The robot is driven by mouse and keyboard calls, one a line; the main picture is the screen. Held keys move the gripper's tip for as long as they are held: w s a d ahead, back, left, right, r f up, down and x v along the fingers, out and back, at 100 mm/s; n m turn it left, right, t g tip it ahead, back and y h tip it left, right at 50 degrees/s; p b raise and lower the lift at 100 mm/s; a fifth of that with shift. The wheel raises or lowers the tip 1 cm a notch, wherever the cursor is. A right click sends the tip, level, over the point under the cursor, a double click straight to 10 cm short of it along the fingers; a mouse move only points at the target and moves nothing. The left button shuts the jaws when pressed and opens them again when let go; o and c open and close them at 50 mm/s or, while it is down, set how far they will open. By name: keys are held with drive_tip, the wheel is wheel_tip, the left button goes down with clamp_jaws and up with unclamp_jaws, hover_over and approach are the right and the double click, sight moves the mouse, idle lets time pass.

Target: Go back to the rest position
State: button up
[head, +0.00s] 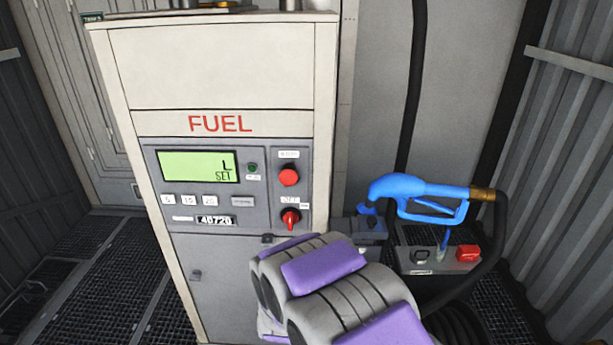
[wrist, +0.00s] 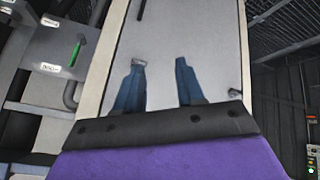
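My gripper (wrist: 160,66) shows in the wrist view with its two dark blue fingers apart and nothing between them. A pale panel, which looks like the pump cabinet's lower front, lies beyond the fingers. In the head view my grey and purple arm covers the bottom centre, in front of the lower right of the fuel cabinet (head: 222,68). I cannot make out the fingers there. The blue fuel nozzle (head: 418,188) sits at its holder to the right of the cabinet, apart from my arm.
The cabinet has a lit green display (head: 198,166), a red button (head: 289,176) and a red knob (head: 290,218). A black hose (head: 412,90) hangs behind the nozzle. A grey box with a red switch (head: 467,253) stands below it.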

drive_tip(key=s+d+r+m+g, duration=0.2)
drive_tip(key=s+d+r, duration=0.4)
drive_tip(key=s, duration=0.5)
drive_tip(key=s+d+r+m+g, duration=0.2)
drive_tip(key=s+d+r+g, duration=0.2)
drive_tip(key=s+d+r, duration=0.3)
drive_tip(key=s+d+r+m+g, duration=0.2)
drive_tip(key=s+d+r, duration=0.5)
drive_tip(key=s, duration=0.9)
drive_tip(key=shift+r+g+h, duration=0.35)
drive_tip(key=shift+g+h, duration=0.05)
drive_tip(key=shift+g, duration=0.1)
